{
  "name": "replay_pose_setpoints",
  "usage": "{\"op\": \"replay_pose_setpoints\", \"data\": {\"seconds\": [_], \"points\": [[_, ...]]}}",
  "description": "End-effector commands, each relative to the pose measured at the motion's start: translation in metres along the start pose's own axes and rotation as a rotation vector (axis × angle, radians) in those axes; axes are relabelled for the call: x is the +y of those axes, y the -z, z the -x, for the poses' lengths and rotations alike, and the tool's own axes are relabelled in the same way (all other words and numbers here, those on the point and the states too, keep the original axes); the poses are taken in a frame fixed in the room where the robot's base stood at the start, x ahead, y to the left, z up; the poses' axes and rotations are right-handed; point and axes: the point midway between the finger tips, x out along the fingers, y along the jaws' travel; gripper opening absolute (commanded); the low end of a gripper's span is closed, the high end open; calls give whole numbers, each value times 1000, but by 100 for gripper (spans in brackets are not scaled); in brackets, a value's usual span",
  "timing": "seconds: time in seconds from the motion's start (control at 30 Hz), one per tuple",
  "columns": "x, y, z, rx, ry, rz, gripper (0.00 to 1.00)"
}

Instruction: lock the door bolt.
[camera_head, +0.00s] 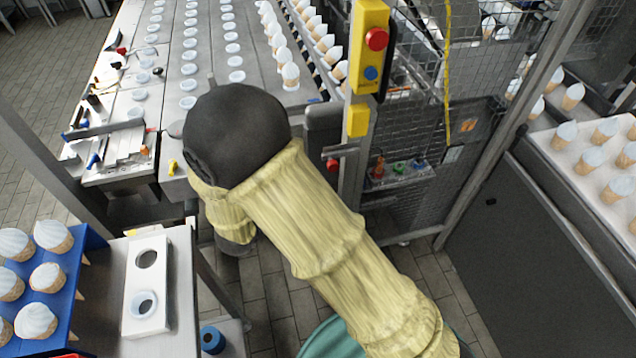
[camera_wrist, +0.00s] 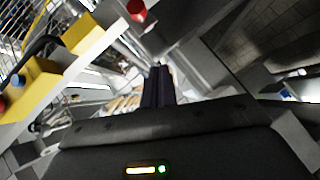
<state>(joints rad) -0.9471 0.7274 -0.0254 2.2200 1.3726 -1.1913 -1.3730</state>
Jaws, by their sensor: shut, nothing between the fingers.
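The mesh door (camera_head: 405,130) stands right of the yellow control box in the head view. A grey bar (camera_head: 341,150) with a red knob (camera_head: 332,165), which looks like the door bolt, sits at the post below the small yellow box. The red knob also shows at the top of the wrist view (camera_wrist: 137,10). Whether the bolt is across the frame cannot be told. My gripper (camera_wrist: 157,72) is shut and empty, its dark fingers together, apart from the knob. In the head view my dark wrist and cream-sleeved arm hide the fingers.
The yellow control box (camera_head: 369,45) with red and blue buttons is on the post. A conveyor (camera_head: 262,75) with cones lies behind my wrist. A blue rack (camera_head: 88,262) of cones and a white two-hole holder (camera_head: 147,285) are at lower left. Floor shows below the door.

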Motion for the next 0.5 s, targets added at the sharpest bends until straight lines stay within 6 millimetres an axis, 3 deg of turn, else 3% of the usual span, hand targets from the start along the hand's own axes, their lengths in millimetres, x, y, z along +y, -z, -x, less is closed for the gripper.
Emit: {"op": "replay_pose_setpoints", "data": {"seconds": [0.03, 0.1, 0.23, 0.5], "points": [[-20, -6, 9, -7, -62, 76, 0], [-27, -11, 22, -30, -141, 160, 0], [-31, -16, 36, -60, -222, 247, 0], [-29, -17, 38, -67, -234, 259, 0]]}}
